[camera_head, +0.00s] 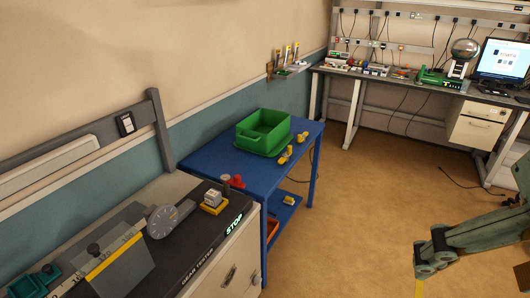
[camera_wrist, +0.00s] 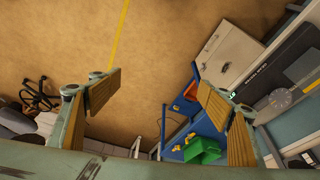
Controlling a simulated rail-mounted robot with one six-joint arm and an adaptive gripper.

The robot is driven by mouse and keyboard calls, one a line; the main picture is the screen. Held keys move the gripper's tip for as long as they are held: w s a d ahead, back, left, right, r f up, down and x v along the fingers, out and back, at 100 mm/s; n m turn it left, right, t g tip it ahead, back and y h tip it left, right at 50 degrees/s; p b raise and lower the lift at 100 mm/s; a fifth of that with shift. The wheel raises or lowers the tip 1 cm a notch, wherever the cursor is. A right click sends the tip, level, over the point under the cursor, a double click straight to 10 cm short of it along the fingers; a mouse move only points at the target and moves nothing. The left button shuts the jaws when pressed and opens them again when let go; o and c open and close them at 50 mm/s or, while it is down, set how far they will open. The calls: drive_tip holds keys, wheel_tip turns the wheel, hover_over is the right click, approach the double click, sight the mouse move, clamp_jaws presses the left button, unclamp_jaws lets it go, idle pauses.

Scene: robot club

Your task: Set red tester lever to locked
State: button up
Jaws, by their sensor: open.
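The dark gear tester (camera_head: 187,243), marked GEAR TESTER and STOP, lies on the grey cabinet at the lower left of the head view. A small red part (camera_head: 237,182) stands by its far end; I cannot tell whether it is the lever or how it is set. A round grey dial (camera_head: 163,221) and a yellow-and-white block (camera_head: 213,200) are on the tester. The tester (camera_wrist: 257,73) also shows at the right of the wrist view. My gripper (camera_wrist: 160,83) is open and empty, high above the floor and apart from the tester.
A blue table (camera_head: 208,158) beside the cabinet holds a green bin (camera_head: 263,133) and several yellow pieces. A workbench (camera_head: 415,82) with a monitor (camera_head: 503,60) stands at the back right. The brown floor (camera_head: 350,190) between is mostly clear. An office chair (camera_wrist: 40,97) shows left in the wrist view.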

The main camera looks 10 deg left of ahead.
drive_tip(key=w+r, duration=0.1)
drive_tip(key=w, duration=0.1)
drive_tip(key=w+a+r, duration=0.1)
drive_tip(key=w, duration=0.3)
drive_tip(key=shift+a+r, duration=0.3)
drive_tip(key=shift+r, duration=0.1)
drive_tip(key=c, duration=1.3)
drive_tip(key=shift+n+g, duration=0.3)
drive_tip(key=shift+g, duration=0.2)
drive_tip(key=w+a+r, duration=0.1)
drive_tip(key=w, duration=0.2)
drive_tip(key=w+a+r+p, duration=0.1)
drive_tip(key=w+a, duration=0.1)
drive_tip(key=w, duration=0.2)
drive_tip(key=w+a, duration=0.1)
drive_tip(key=w, duration=0.3)
drive_tip(key=shift+a+r, duration=0.35)
drive_tip(key=shift+r, duration=0.05)
drive_tip(key=shift+c, duration=0.3)
drive_tip(key=w+a+p, duration=0.1)
drive_tip(key=w+a, duration=0.5)
drive_tip(key=w, duration=0.4)
drive_tip(key=n+g+p, duration=0.1)
drive_tip(key=g+p, duration=0.2)
drive_tip(key=p, duration=0.1)
hover_over(237, 176)
wheel_tip(237, 176, down, 25)
drive_tip(key=shift+s+d+f, duration=0.1)
drive_tip(key=shift+s+d, duration=0.05)
drive_tip(key=shift+f, duration=0.15)
